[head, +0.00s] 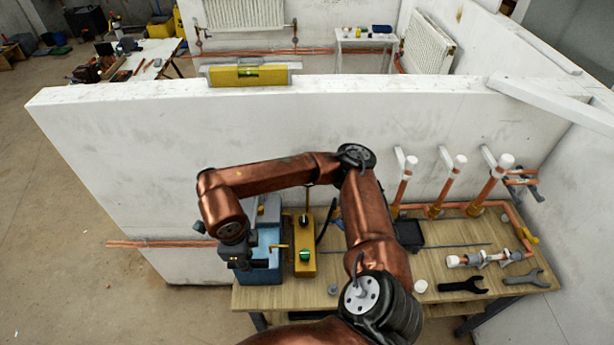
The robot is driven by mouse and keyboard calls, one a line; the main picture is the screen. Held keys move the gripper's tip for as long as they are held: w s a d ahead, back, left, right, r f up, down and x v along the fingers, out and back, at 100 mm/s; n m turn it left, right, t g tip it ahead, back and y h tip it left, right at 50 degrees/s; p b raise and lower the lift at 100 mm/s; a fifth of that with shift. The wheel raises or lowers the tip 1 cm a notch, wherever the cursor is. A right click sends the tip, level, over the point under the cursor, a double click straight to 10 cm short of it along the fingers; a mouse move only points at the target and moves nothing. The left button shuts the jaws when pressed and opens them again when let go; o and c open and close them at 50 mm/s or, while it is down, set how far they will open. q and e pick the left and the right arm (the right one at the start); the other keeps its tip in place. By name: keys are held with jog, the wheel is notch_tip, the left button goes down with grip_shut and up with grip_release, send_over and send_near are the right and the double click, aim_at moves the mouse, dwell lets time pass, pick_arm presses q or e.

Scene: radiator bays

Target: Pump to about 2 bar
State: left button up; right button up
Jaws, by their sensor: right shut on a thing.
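The test pump (262,272) is a blue box with an open, light-blue inside, standing at the left end of the wooden bench. My right gripper (238,262) is at the pump's left side, pointing down, and is shut on what looks like the pump handle; the fingers and my wrist hide most of it. A yellow block (305,265) with a green knob and an upright rod stands just right of the pump. I cannot make out a gauge reading. My left gripper is not in view.
Copper pipes (438,203) with white caps rise by the wall. A yellow level (248,75) lies on the wall top.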

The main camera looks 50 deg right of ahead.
jog(key=shift+w+d+f+h+b, duration=0.15)
jog(key=shift+f+b, duration=0.1)
jog(key=shift+f, duration=0.15)
jog(key=shift+d+f+h+b, duration=0.1)
jog(key=shift+f+h+b, duration=0.05)
jog(key=shift+f+b, duration=0.15)
jog(key=shift+o, duration=0.3)
notch_tip(320, 180, down, 4)
jog(key=t+h+b, duration=0.1)
jog(key=b, duration=0.2)
jog(key=shift+a+r+b, duration=0.15)
jog(key=shift+b, duration=0.15)
jog(key=shift+o, duration=0.3)
jog(key=shift+g+y, duration=0.3)
jog(key=shift+y, duration=0.2)
jog(key=r+p, duration=0.1)
jog(key=r, duration=0.2)
jog(key=r+p, duration=0.1)
jog(key=shift+w+d+r+p, duration=0.1)
jog(key=shift+d+r+p, duration=0.15)
jog(key=shift+d+p, duration=0.05)
jog(key=shift+r, duration=0.35)
jog(key=shift+c, duration=0.3)
